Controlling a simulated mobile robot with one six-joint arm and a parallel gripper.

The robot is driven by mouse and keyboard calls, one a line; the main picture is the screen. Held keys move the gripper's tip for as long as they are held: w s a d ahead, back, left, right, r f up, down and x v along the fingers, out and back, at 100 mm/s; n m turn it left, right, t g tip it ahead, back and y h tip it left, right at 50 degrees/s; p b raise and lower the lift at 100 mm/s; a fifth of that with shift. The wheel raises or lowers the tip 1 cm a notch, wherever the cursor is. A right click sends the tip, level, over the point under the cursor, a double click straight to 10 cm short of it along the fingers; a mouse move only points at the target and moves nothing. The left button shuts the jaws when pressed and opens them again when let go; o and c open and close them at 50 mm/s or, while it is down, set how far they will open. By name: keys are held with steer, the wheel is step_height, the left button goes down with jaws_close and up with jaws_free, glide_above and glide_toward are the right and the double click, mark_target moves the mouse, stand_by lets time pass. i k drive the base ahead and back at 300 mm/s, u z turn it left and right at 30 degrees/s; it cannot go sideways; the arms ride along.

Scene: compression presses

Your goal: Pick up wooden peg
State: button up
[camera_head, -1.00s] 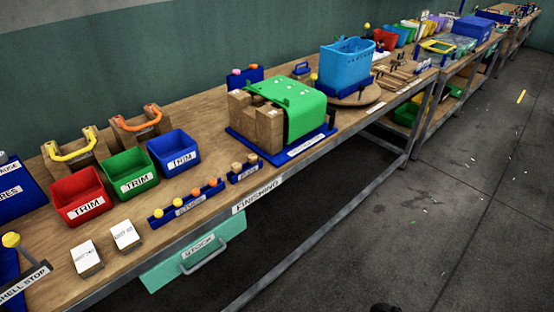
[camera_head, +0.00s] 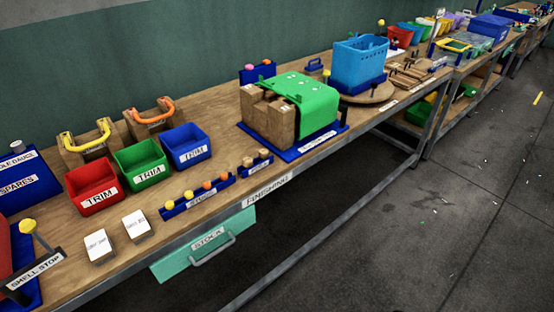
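Two small light wooden pegs, one of them the left wooden peg (camera_head: 247,161), stand in a short blue rack (camera_head: 252,170) at the bench's front edge. The right wooden peg (camera_head: 262,153) is beside it in the same rack. The label on this rack is too small to read. My gripper is not in view.
A longer blue rack (camera_head: 200,198) with yellow and orange knobs stands to the left. A wooden block fixture with a green cover (camera_head: 312,100) stands close behind on the right. Red, green and blue TRIM bins (camera_head: 188,149) are behind left. A STOCK drawer (camera_head: 205,252) hangs below the front edge.

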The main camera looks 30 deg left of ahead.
mark_target(263, 154)
steer(key=k, duration=1.55)
steer(key=u, duration=3.95)
steer(key=i, duration=0.1)
steer(key=z, duration=2.25)
steer(key=i, duration=1)
